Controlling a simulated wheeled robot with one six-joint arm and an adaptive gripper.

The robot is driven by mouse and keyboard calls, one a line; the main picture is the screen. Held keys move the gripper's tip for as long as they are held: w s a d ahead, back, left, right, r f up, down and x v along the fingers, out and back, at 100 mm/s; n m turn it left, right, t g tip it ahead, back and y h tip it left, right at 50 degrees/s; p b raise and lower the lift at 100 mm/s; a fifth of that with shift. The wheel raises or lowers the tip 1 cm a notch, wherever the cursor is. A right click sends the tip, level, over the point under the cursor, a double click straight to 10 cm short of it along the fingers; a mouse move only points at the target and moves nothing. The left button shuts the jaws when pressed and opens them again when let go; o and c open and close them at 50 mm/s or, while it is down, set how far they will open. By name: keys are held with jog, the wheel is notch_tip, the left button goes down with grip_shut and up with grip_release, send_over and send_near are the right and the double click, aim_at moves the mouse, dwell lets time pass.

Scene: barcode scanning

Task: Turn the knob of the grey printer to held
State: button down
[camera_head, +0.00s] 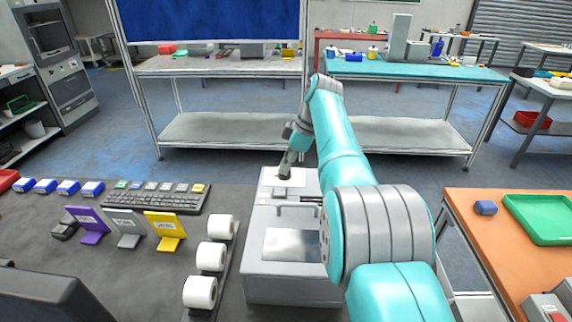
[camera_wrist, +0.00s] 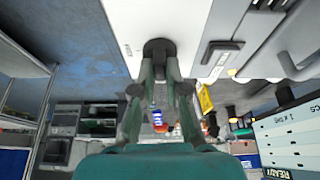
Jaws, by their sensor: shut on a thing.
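The grey printer (camera_head: 262,276) stands at the right end of the dark table, with a pale panel on its far part. Its dark round knob (camera_wrist: 158,46) shows on the white panel (camera_wrist: 190,22) in the wrist view. My gripper (camera_wrist: 160,68) is shut on the knob, one finger on each side. In the head view my gripper (camera_head: 284,172) comes down onto the printer's far panel, and the knob is mostly hidden there.
White rolls (camera_head: 211,256) stand left of the printer. Purple, grey and yellow stands (camera_head: 165,230) and a keyboard (camera_head: 155,198) are farther left. An orange table with a green tray (camera_head: 540,215) is at right. The wrist view shows a panel reading READY (camera_wrist: 278,173).

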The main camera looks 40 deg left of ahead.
jog(key=c, duration=1.2)
grip_release()
jog(key=shift+m, duration=0.4)
